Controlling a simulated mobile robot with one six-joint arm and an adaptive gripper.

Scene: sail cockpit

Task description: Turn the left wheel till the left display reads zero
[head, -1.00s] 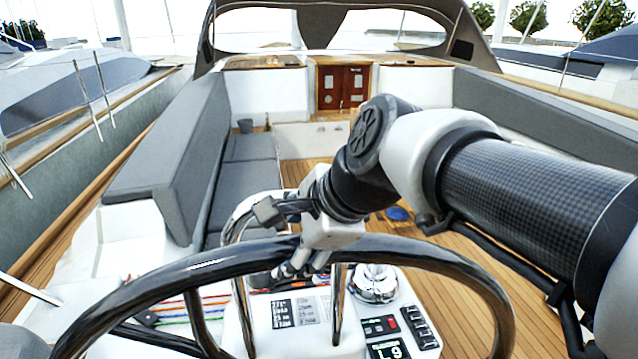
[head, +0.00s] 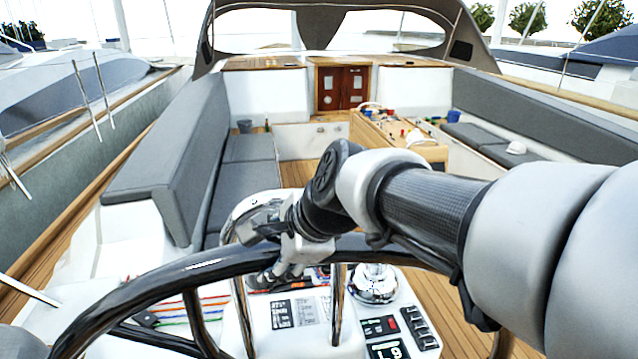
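The left wheel (head: 130,300) is a large dark glossy rim that fills the foreground. My gripper (head: 283,270) is at the top of the rim, with its pale fingers showing just below and behind the rim. Whether the fingers touch or enclose the rim is unclear, and so is their opening. The left display (head: 388,350) is a small dark panel low on the white console, cut by the bottom edge of the picture. It shows an L and what looks like a 9; the rest is cut off.
A chrome compass dome (head: 372,284) and a row of dark switches (head: 420,327) are on the console beside the wheel. Coloured ropes (head: 190,308) lie to the left. A wooden table (head: 385,132) with small items stands ahead, between grey benches (head: 238,175).

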